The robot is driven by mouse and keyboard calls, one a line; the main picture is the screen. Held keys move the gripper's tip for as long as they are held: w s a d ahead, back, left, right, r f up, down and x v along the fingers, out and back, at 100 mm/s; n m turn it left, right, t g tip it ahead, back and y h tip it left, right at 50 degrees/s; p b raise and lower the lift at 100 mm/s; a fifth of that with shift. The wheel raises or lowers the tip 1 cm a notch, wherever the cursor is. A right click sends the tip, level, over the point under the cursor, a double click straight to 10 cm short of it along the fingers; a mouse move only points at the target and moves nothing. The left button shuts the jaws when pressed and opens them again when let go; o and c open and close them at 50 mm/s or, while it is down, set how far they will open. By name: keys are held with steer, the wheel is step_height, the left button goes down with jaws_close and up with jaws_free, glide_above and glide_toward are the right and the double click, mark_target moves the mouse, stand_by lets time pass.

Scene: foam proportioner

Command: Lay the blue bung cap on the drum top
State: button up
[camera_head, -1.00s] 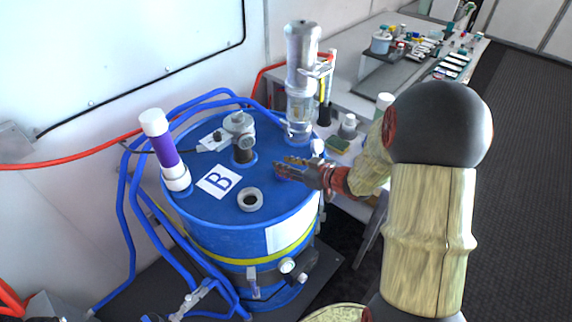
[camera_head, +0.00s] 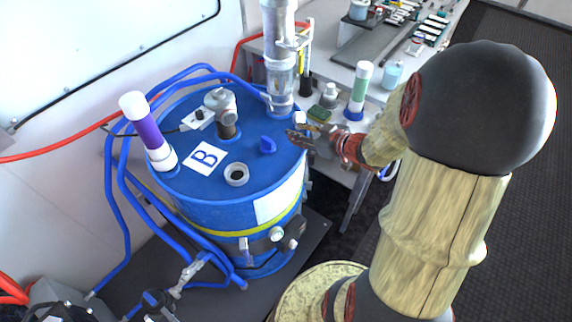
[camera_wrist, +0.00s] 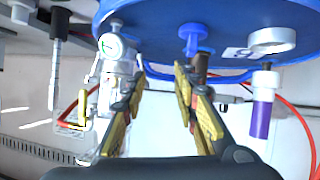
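The blue bung cap (camera_head: 267,145) lies on the blue drum top (camera_head: 200,180), right of the white label marked B. It has a raised tab. The open bung hole with its pale ring (camera_head: 236,174) is to the cap's lower left. My gripper (camera_head: 298,134) is just right of the cap, near the drum's right rim, apart from it. In the wrist view the gripper (camera_wrist: 160,80) has its fingers apart with nothing between them. The cap (camera_wrist: 193,36) shows there beyond the fingertips, on the drum top.
A purple-and-white tube (camera_head: 147,130), a metal valve fitting (camera_head: 223,110) and a tall clear cylinder (camera_head: 279,60) rise from the drum. Blue hoses run round its left side. A bench (camera_head: 335,85) with bottles stands behind at the right.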

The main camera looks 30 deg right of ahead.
steer(key=s+a+r+m+g+h, duration=0.1)
steer(key=s+r+m+h, duration=0.15)
steer(key=r, duration=0.35)
steer(key=s+r+m+g+h, duration=0.1)
steer(key=r+g+h, duration=0.1)
steer(key=r+h, duration=0.3)
steer(key=s+a+r+g+y, duration=0.2)
steer(key=s+a+g+y, duration=0.2)
steer(key=s+a, duration=1.3)
steer(key=shift+y, duration=0.55)
steer(key=shift+m, duration=0.25)
